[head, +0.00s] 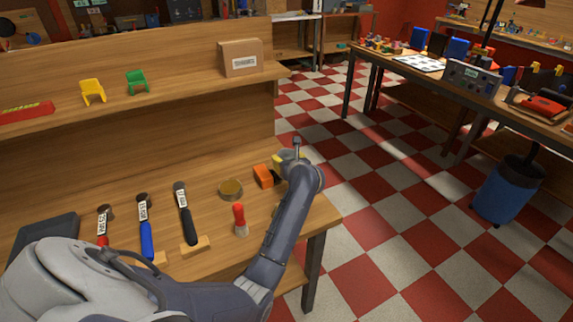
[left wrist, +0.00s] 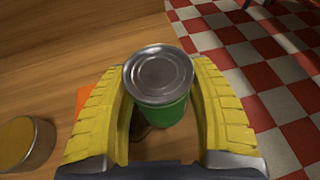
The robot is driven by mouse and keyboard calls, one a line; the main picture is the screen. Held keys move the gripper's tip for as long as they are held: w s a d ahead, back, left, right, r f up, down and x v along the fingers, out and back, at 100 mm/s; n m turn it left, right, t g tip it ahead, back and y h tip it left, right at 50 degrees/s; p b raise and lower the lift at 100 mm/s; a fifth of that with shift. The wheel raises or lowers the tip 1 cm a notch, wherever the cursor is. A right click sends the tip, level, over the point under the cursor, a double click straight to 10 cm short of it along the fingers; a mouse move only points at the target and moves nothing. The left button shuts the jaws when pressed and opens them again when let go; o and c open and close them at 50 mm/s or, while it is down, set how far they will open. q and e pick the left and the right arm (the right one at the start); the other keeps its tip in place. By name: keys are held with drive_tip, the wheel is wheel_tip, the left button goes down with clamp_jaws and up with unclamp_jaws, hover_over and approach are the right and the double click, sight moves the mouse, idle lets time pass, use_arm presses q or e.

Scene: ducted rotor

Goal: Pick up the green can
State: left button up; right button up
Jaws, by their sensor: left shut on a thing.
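The green can (left wrist: 168,114) with a bare metal lid stands between the two yellow finger pads of my left gripper (left wrist: 160,112) in the left wrist view. The pads curve around both sides of the can, and the gripper is shut on it. In the head view my left gripper (head: 281,160) is at the right end of the wooden workbench, largely covered by my own arm; I cannot make out the can there. Whether the can's base touches the bench is hidden. My right gripper is not in view.
An orange block (head: 263,176) is close left of the gripper, with a round tin (head: 230,188) beyond it. A red-handled tool (head: 240,220) and several hammers lie further left. A shelf with a cardboard box (head: 240,57) runs behind. The bench (head: 318,217) ends at right.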

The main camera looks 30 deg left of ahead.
use_arm(q)
drive_tip(key=c, duration=0.6)
drive_tip(key=shift+c, duration=0.2)
drive_tip(key=shift+r, duration=0.2)
